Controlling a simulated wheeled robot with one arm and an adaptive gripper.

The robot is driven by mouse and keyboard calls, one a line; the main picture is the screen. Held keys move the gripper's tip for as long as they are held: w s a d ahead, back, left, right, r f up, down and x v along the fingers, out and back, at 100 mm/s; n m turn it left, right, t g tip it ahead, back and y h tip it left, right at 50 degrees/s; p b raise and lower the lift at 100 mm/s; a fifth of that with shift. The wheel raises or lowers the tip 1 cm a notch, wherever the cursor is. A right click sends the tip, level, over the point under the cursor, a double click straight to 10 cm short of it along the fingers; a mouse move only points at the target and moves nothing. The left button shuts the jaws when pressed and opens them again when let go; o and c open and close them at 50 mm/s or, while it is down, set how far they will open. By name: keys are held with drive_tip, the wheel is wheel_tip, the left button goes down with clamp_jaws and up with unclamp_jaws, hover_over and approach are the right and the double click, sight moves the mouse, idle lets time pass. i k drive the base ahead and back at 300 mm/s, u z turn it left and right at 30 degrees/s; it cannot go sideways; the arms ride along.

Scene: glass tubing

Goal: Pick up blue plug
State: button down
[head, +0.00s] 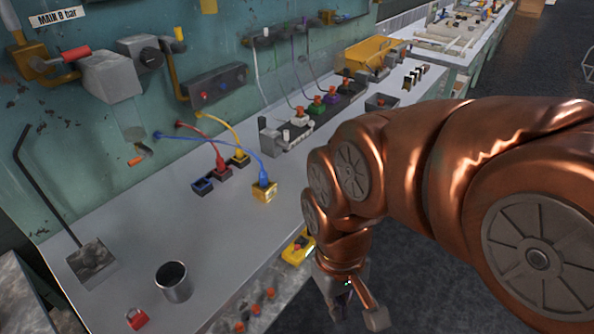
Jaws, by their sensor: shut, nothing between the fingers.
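The blue plug (264,179) stands upright in a yellow socket block (264,192) on the light grey bench. A blue cable runs from it left to the wall panel. My gripper (357,311) hangs past the bench's front edge, to the right of and nearer than the plug, over the dark floor. It is shut, empty and apart from the plug. My arm's copper links cover part of the bench to the right.
A metal cup (174,283), red padlock (140,318) and yellow switch box (298,248) are nearer. Bench between cup and blue plug is clear.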

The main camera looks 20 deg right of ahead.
sight(262, 176)
drive_tip(key=z, duration=1.95)
drive_tip(key=k, duration=1.2)
drive_tip(key=u, duration=1.8)
drive_tip(key=i, duration=0.5)
drive_tip(key=u, duration=0.05)
